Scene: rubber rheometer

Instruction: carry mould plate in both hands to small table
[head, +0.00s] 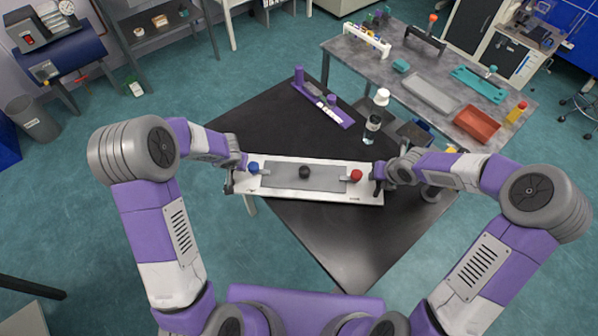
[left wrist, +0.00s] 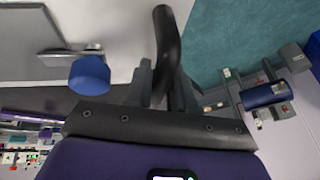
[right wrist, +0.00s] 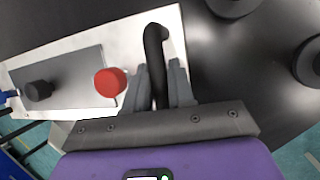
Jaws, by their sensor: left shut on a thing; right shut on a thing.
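The mould plate (head: 305,192) is a long pale plate with a grey inset, a blue knob (head: 253,167), a black knob (head: 304,172) and a red knob (head: 356,176). It has a black handle at each end. My left gripper (head: 234,178) is shut on the left handle (left wrist: 167,45), beside the blue knob. My right gripper (head: 380,175) is shut on the right handle (right wrist: 155,50), beside the red knob. The plate spans between both grippers over the black table (head: 340,240); I cannot tell whether it touches the top. Its left end reaches past the table's edge.
On the black table are a purple rack (head: 325,104) and a clear bottle (head: 373,128). Behind it, a grey table (head: 345,55) holds a grey tray (head: 431,94), a red-brown tray (head: 477,123) and a teal rack (head: 479,82). The black table's front part is clear.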

